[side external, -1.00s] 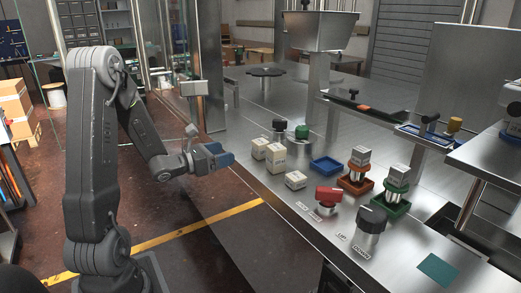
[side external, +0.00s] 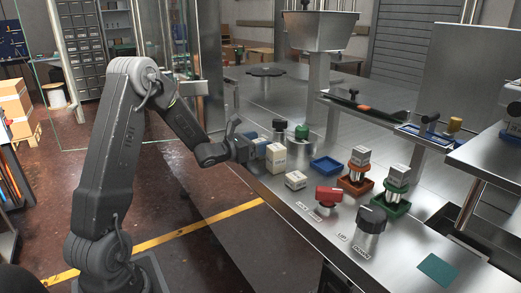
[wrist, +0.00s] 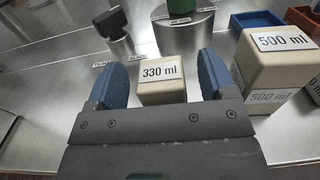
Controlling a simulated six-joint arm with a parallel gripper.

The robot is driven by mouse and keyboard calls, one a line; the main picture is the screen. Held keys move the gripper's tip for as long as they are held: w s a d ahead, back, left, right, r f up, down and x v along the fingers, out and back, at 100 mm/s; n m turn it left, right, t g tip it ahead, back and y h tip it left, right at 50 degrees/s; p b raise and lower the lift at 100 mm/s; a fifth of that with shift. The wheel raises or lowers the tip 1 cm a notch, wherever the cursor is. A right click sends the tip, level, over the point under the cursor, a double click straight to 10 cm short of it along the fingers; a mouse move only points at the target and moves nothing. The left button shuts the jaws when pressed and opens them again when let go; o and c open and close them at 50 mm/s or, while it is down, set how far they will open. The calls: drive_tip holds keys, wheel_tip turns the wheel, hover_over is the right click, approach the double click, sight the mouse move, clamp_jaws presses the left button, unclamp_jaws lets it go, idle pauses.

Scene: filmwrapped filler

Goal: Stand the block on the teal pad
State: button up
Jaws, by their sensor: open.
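A beige block labelled 330 ml (wrist: 162,78) stands between the fingers of my open gripper (wrist: 167,75) in the wrist view, toward the fingertip side. No firm contact shows. In the side view the gripper (side external: 252,145) is at the left end of the block row and partly hides this block (side external: 262,151). A taller beige block labelled 500 ml (wrist: 276,62) stands just right of it, also in the side view (side external: 276,158). A lower beige block (side external: 295,180) sits nearer the front. The teal pad (side external: 438,269) lies flat and bare at the lower right, far from the gripper.
A black knob (side external: 279,127) and green button (side external: 302,131) stand behind the blocks. A blue tray (side external: 326,165), orange and green trays with stacked holders, a red knob (side external: 327,196) and a black knob (side external: 371,219) lie between the blocks and the pad.

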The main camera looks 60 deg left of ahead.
drive_tip(key=shift+w, duration=0.5)
drive_tip(key=c, duration=1.2)
drive_tip(key=shift+o, duration=0.2)
drive_tip(key=shift+r, duration=0.55)
drive_tip(key=r, duration=0.4)
drive_tip(key=shift+s+a, duration=0.3)
drive_tip(key=shift+s, duration=0.05)
drive_tip(key=s+a+r, duration=0.6)
drive_tip(key=s, duration=0.3)
wheel_tip(320, 180, up, 8)
hover_over(258, 141)
drive_tip(key=s+d, duration=0.3)
drive_tip(key=d, duration=0.4)
drive_tip(key=s+d+r, duration=0.1)
drive_tip(key=d+r, duration=0.1)
drive_tip(key=d, duration=0.5)
drive_tip(key=s+d+r, duration=0.1)
drive_tip(key=d+r, duration=0.2)
drive_tip(key=d, duration=0.4)
drive_tip(key=shift+s+r, duration=0.3)
drive_tip(key=shift+r, duration=0.05)
